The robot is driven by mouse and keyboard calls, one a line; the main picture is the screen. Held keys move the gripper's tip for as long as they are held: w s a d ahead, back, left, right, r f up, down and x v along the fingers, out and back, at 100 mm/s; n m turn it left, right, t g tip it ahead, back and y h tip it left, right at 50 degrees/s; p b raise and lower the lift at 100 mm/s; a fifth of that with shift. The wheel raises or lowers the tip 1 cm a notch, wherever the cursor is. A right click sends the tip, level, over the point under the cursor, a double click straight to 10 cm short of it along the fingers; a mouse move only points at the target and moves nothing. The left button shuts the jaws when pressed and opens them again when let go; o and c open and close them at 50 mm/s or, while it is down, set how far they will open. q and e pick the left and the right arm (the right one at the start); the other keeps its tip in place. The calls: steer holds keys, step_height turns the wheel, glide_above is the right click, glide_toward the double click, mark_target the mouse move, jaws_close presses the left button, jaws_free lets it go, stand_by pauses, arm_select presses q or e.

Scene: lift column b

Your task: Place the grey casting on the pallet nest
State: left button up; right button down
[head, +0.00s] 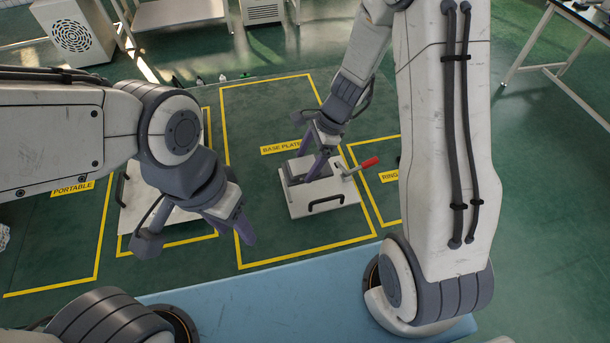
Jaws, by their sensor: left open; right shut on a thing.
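The grey casting (296,172) is a dark grey block at the white pallet (337,187), which lies on the floor in a yellow-outlined bay. My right gripper (317,165) reaches down from above and is shut on the casting. The fingers hide part of it. The casting is over the pallet's rear left part; I cannot tell whether it rests in the nest, which is hidden beneath it. The pallet has a black handle at its front and a red-handled clamp (369,162) at its right. My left gripper (239,229) is open and empty, left of the pallet and nearer me.
A second white plate (135,215) lies in the left bay, partly behind my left arm. Floor labels (281,146) mark the bays. A white machine (72,32) and a bench (180,12) stand at the back left, a table (575,20) at the back right. Green floor around the pallet is clear.

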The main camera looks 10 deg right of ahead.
step_height(320, 180, down, 6)
steer(key=shift+w+d+f+b, duration=0.1)
steer(key=shift+w+b, duration=0.05)
steer(key=shift+b, duration=0.45)
step_height(320, 180, down, 3)
steer(key=shift+f+b, duration=0.1)
steer(key=shift+b, duration=0.3)
steer(key=shift+f, duration=0.15)
